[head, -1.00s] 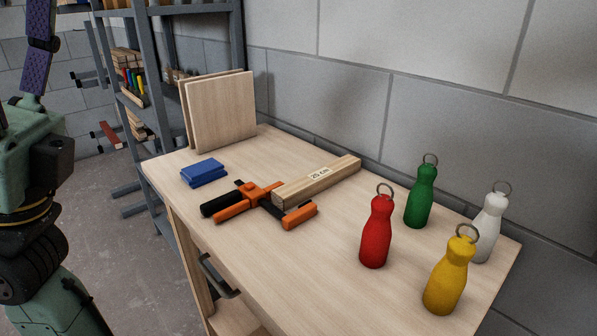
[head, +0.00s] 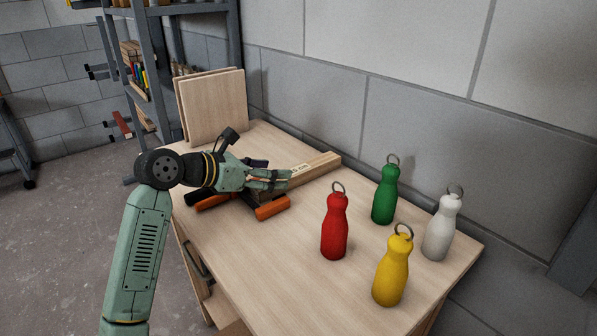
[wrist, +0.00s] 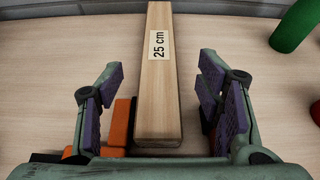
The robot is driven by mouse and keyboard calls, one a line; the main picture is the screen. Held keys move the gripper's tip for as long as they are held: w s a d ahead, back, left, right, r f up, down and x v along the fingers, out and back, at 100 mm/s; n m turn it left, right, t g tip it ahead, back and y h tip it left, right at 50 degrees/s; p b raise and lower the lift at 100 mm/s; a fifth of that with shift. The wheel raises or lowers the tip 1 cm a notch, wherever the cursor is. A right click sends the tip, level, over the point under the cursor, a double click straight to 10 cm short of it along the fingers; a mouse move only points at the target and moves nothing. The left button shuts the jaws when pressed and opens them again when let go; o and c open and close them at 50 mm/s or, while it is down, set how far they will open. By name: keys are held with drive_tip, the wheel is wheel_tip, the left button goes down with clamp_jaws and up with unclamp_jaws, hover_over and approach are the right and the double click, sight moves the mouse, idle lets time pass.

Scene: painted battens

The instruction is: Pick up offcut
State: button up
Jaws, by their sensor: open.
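The offcut is a pale wooden batten (head: 322,163) with a "25 cm" label, lying on the workbench. In the wrist view the offcut (wrist: 158,85) runs away from me, between my two fingers but nearer the left one. My gripper (head: 275,178) is open and low over the offcut's near end; in the wrist view my gripper (wrist: 162,98) shows free room on both sides of the wood. In the head view my gripper hides the near part of the offcut. An orange and black clamp (head: 270,207) lies by the near end, partly hidden under my arm.
Red (head: 335,228), green (head: 385,195), yellow (head: 392,270) and white (head: 442,228) bottles with ring tops stand to the right on the bench. Two upright boards (head: 212,108) stand at the back left. Orange clamp parts (wrist: 119,125) lie close to the left finger.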

sight(299, 174)
drive_tip(key=p+x, duration=0.2)
drive_tip(key=x, duration=0.3)
drive_tip(key=shift+w+f+p, duration=0.1)
drive_tip(key=shift+f+p, duration=0.15)
drive_tip(key=shift+p, duration=0.05)
drive_tip(key=c, duration=1.4)
